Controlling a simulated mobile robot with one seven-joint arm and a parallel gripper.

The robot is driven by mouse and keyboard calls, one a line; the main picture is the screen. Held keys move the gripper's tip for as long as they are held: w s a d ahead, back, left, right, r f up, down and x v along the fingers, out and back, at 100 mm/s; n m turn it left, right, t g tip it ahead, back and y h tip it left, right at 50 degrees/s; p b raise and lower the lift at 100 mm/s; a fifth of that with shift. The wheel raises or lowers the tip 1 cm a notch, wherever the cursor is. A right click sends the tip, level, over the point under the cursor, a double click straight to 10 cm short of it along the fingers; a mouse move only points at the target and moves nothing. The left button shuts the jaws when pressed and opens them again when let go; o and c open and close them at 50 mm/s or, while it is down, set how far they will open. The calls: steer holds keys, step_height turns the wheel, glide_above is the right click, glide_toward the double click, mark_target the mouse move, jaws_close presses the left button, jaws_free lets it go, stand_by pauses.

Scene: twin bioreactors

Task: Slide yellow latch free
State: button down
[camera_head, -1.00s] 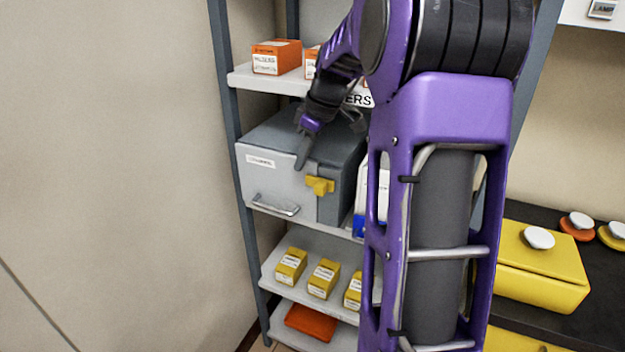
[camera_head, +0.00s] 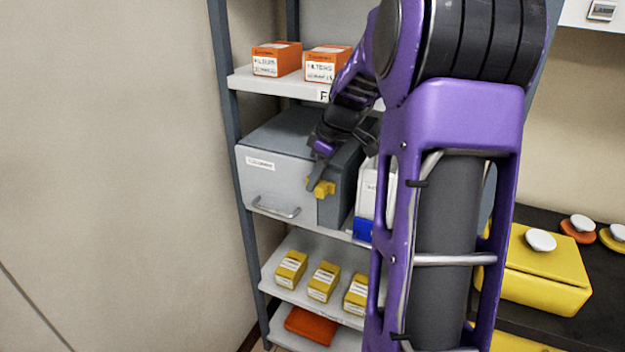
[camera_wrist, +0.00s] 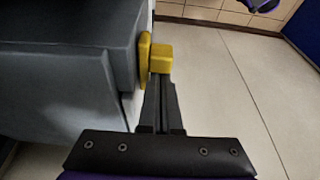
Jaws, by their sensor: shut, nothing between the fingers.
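The yellow latch (camera_head: 322,187) is on the front of a grey case (camera_head: 273,187) on the middle shelf of a rack, near the case's right side. In the wrist view the latch (camera_wrist: 160,58) shows at the edge of the grey case (camera_wrist: 60,60). My gripper (camera_head: 313,186) is at the left side of the latch in the head view, fingers shut together and empty. In the wrist view the tips of my gripper (camera_wrist: 158,78) meet the near side of the latch. Whether they touch it I cannot tell for sure.
A metal handle (camera_head: 276,208) is on the case front, left of the latch. A white and blue container (camera_head: 364,228) stands right of the case. Orange boxes (camera_head: 276,60) stand above and yellow boxes (camera_head: 323,281) below. Open floor (camera_wrist: 235,80) lies in front.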

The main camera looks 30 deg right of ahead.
steer(key=shift+s+d+b, duration=0.3)
steer(key=shift+s+d, duration=0.85)
steer(key=shift+s, duration=0.3)
step_height(320, 180, up, 19)
steer(key=p, duration=0.3)
glide_above(326, 191)
steer(key=s+d, duration=0.2)
steer(key=shift+s, duration=0.2)
steer(key=shift+a+f, duration=0.1)
